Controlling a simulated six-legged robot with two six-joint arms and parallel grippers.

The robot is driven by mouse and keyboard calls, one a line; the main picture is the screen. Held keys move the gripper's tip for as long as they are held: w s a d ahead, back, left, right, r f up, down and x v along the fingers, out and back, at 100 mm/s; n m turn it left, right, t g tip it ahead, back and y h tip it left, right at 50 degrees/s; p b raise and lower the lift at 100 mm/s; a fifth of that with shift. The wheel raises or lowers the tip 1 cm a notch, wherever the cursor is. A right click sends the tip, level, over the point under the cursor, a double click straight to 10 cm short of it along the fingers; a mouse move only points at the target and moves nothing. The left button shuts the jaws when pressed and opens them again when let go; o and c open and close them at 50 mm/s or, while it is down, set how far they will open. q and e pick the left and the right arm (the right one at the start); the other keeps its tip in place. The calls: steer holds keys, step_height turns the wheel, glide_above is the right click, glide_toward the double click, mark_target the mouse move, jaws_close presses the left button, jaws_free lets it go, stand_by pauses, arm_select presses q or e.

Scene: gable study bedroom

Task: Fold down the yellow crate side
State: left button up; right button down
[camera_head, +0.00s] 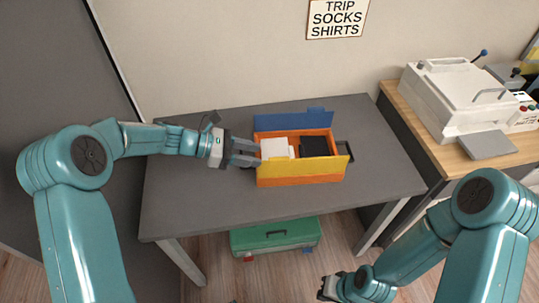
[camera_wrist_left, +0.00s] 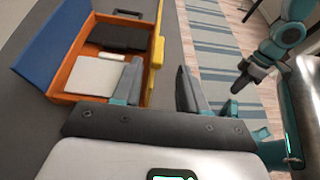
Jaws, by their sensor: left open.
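The orange crate (camera_head: 300,180) sits on the grey table. Its yellow side (camera_head: 300,167) stands up along the near long edge, and it also shows in the left wrist view (camera_wrist_left: 156,50). A blue side (camera_head: 293,120) stands up along the far edge. My left gripper (camera_head: 248,152) is open at the crate's left end. In the left wrist view its fingers (camera_wrist_left: 158,88) lie on either side of the yellow side's line; contact cannot be told. My right gripper (camera_head: 328,287) is low at the bottom, away from the crate, its jaws unclear.
A white item (camera_head: 276,148) and a black item (camera_head: 314,146) lie in the crate. A dark handle (camera_head: 346,150) is at its right end. A green box (camera_head: 275,236) is under the table (camera_head: 390,165). A white machine (camera_head: 455,98) stands on the wooden bench. The table's front is clear.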

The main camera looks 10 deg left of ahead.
mark_target(276, 159)
arm_select(q)
steer(key=x, duration=0.5)
steer(key=shift+w+d+f, duration=0.2)
steer(key=shift+d+f, duration=0.05)
steer(key=shift+f, duration=0.05)
jaws_close()
